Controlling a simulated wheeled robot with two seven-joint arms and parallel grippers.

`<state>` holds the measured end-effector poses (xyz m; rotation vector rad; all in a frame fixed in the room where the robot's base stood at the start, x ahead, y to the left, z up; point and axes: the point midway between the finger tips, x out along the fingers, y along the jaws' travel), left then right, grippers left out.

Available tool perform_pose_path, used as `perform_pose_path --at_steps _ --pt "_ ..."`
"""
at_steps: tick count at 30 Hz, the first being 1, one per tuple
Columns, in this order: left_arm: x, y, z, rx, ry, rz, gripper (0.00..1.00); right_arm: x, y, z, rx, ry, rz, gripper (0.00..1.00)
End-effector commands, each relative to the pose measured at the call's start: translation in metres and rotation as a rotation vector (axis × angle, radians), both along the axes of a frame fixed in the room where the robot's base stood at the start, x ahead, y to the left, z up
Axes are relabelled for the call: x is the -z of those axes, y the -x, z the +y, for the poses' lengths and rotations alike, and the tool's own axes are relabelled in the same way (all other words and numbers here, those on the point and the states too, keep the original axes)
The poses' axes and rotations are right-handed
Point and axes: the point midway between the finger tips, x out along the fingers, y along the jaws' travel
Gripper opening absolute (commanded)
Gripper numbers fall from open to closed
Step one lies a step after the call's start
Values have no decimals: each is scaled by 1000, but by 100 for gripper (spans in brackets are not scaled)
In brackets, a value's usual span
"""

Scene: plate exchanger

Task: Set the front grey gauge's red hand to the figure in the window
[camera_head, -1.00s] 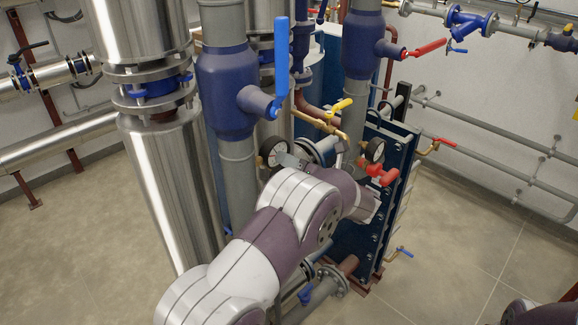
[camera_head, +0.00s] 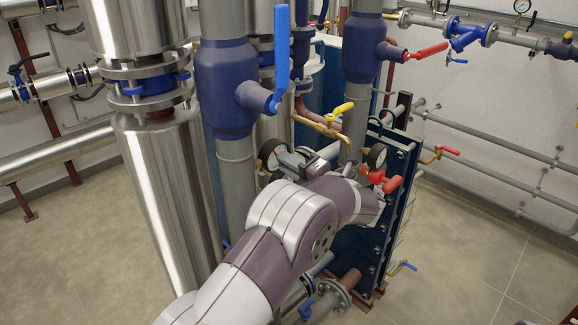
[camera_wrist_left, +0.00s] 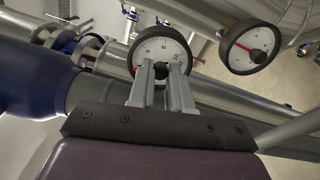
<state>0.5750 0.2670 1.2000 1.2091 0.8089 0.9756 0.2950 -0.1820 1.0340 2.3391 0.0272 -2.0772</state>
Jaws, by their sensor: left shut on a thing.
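A round gauge (camera_head: 272,153) with a dark rim stands left of the plate exchanger in the head view. In the left wrist view this gauge (camera_wrist_left: 160,46) shows a white dial, with a red mark at its left side. My left gripper (camera_head: 291,158) is at this gauge. I cannot read a window figure.
A red-handled valve (camera_head: 380,180) sits just below the second gauge. A brass pipe with a yellow handle (camera_head: 341,109) runs above my wrist. A thick blue-and-grey pipe (camera_head: 226,90) stands close on the left.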

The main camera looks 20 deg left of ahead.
Motion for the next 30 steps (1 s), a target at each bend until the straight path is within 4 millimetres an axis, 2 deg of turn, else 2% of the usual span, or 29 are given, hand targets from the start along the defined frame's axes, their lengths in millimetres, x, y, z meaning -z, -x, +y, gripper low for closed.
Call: perform_pose_path --at_steps 17,18,20,30 --pt "-1 0 0 2 -12 26 0 1 0 0 0 0 0 43" --pt "-1 0 0 2 -12 26 29 1 0 0 0 0 0 43" --pt "-1 0 0 2 -12 26 44 1 0 0 0 0 0 43" --pt "1 2 -6 2 -11 26 44 4 0 0 0 0 0 43"
